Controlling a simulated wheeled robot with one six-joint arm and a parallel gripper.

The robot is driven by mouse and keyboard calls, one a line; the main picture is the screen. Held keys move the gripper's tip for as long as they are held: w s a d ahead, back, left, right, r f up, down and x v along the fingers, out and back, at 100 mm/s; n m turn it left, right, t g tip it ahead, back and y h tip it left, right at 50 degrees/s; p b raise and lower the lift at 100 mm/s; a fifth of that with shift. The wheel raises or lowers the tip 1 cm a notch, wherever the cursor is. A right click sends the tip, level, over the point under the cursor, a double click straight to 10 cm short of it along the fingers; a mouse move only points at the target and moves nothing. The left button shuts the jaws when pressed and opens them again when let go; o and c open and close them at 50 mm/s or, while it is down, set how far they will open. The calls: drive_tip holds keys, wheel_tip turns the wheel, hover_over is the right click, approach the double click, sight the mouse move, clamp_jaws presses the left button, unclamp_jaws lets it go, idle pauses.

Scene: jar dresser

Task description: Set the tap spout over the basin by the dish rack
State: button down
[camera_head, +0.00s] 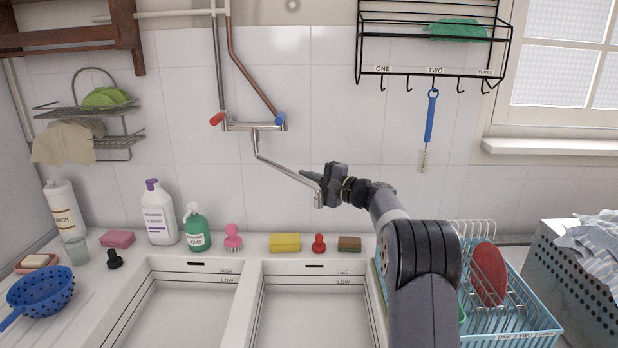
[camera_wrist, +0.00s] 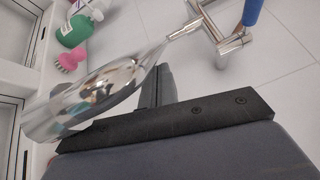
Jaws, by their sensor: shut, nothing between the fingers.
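The chrome tap spout (camera_head: 287,170) slants down and right from its wall mixer (camera_head: 254,123), its downturned end left of my gripper. The right basin (camera_head: 315,315) is the one beside the blue dish rack (camera_head: 515,335). The spout end appears above the back ledge and right basin in the head view; its exact depth is unclear. My gripper (camera_head: 316,176) is shut and empty, close beside the spout end. In the wrist view the spout (camera_wrist: 95,98) passes large and near in front of my dark finger (camera_wrist: 158,85); contact cannot be told.
Left basin (camera_head: 180,315) is empty. A yellow sponge (camera_head: 285,242), red stopper (camera_head: 318,243), pink brush (camera_head: 233,238) and bottles (camera_head: 159,212) line the back ledge. A blue brush (camera_head: 430,118) hangs from the wire shelf (camera_head: 435,73). A red plate (camera_head: 488,274) stands in the rack.

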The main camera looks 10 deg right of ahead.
drive_tip(key=shift+a+f, duration=0.1)
drive_tip(key=shift+s+a+f+b, duration=0.1)
drive_tip(key=shift+s+a+b, duration=0.3)
drive_tip(key=shift+b, duration=0.55)
drive_tip(key=shift+s+a+b, duration=0.25)
drive_tip(key=shift+a+b, duration=0.1)
drive_tip(key=shift+b, duration=0.15)
drive_tip(key=shift+r, duration=0.2)
drive_tip(key=shift+s+d, duration=0.1)
drive_tip(key=b+v, duration=0.2)
drive_tip(key=v, duration=0.8)
drive_tip(key=shift+s+d+b, duration=0.2)
drive_tip(key=shift+b, duration=0.2)
